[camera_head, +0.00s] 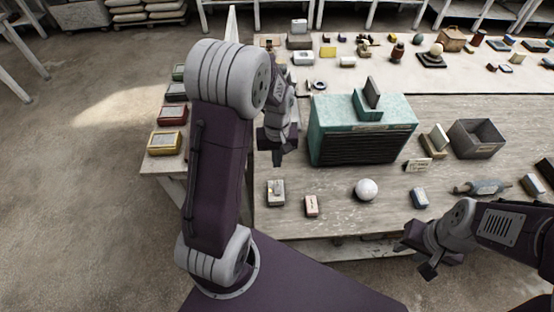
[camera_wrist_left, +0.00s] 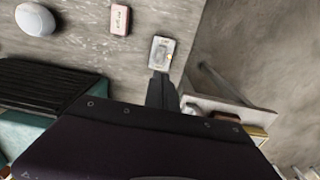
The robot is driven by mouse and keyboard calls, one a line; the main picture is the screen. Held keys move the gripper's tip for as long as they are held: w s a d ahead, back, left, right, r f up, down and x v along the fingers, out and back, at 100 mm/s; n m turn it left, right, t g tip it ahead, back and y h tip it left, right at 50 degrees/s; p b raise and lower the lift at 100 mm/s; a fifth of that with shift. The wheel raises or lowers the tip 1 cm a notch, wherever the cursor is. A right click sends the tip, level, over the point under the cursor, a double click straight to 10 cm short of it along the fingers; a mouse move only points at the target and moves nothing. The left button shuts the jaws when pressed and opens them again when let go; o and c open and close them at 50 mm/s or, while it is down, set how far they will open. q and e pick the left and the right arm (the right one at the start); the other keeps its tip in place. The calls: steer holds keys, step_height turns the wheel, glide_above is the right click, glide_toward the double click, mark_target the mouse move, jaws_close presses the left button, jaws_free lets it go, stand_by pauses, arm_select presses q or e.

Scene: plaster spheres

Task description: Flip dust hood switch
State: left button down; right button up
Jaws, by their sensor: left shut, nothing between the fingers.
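The teal dust hood (camera_head: 335,112) with a black slatted front stands on the table; its edge shows in the left wrist view (camera_wrist_left: 40,85). A small pale box with a raised knob, seemingly the switch (camera_head: 276,194), lies near the table's front left edge. It shows plainly in the left wrist view (camera_wrist_left: 162,50); which way it is set is too small to tell. My left gripper (camera_head: 272,160) is shut and empty, above the table between hood and left edge. In the wrist view its fingertips (camera_wrist_left: 161,76) appear just below the switch box, contact unclear. My right gripper (camera_head: 414,258) hangs by the front edge, jaws unclear.
Several coloured boxes (camera_head: 167,142) line the left side. A grey open bin (camera_head: 477,139) stands right of the hood. Bare wood separates the front items.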

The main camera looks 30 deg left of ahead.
mark_target(277, 192)
arm_select(q)
steer(key=b, duration=0.3)
steer(key=s+b, duration=0.1)
steer(key=b, duration=0.2)
steer(key=shift+s+d+f, duration=0.15)
steer(key=shift+d, duration=0.15)
steer(key=shift+f, duration=0.1)
step_height(277, 192, down, 14)
steer(key=shift+r, duration=0.1)
